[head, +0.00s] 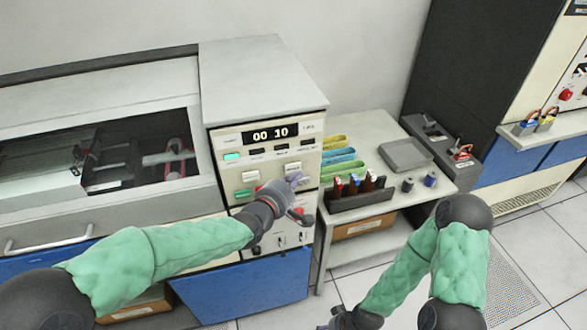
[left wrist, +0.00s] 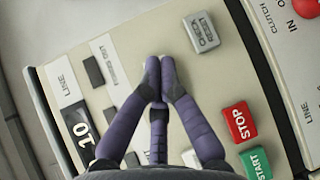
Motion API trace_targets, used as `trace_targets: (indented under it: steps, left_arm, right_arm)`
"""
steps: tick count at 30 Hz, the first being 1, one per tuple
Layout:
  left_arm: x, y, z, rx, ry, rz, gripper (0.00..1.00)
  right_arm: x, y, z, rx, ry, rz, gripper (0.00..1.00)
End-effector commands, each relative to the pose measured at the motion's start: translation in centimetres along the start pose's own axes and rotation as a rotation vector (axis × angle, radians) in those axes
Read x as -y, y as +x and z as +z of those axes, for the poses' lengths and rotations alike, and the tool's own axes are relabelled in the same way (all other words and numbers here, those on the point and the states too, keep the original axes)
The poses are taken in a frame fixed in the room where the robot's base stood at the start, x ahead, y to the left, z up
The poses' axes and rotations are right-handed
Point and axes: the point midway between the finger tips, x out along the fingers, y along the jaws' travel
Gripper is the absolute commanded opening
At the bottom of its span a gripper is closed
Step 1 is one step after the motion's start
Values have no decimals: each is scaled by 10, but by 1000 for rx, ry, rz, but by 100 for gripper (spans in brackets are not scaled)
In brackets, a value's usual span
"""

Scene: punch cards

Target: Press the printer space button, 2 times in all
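The printer's cream control panel (head: 228,162) faces me, with a counter (head: 270,134) reading 00 10. My left gripper (head: 294,179) is over the panel, its purple fingertips together and empty; they also show in the left wrist view (left wrist: 159,68). A grey CHECK RESET button (left wrist: 202,33) lies just beyond the tips. A pale button (head: 250,176) is left of the gripper in the head view; its label is not readable. No button labelled space can be read, and the fingers hide part of the panel. My right gripper (head: 343,319) is low at the bottom edge, its fingers unclear.
A red STOP button (left wrist: 240,122) and green START button (left wrist: 256,163) sit close beside the fingers. The tiled floor ahead is partly clear.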

Motion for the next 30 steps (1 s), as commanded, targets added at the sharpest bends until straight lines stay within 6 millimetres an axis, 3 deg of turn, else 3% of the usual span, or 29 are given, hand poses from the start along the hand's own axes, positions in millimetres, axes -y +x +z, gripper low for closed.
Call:
trace_targets:
  steps: [30]
  left_arm:
    - [0,3,-3,0,0,0,0]
  right_arm:
    - [-2,7,0,0,0,0,64]
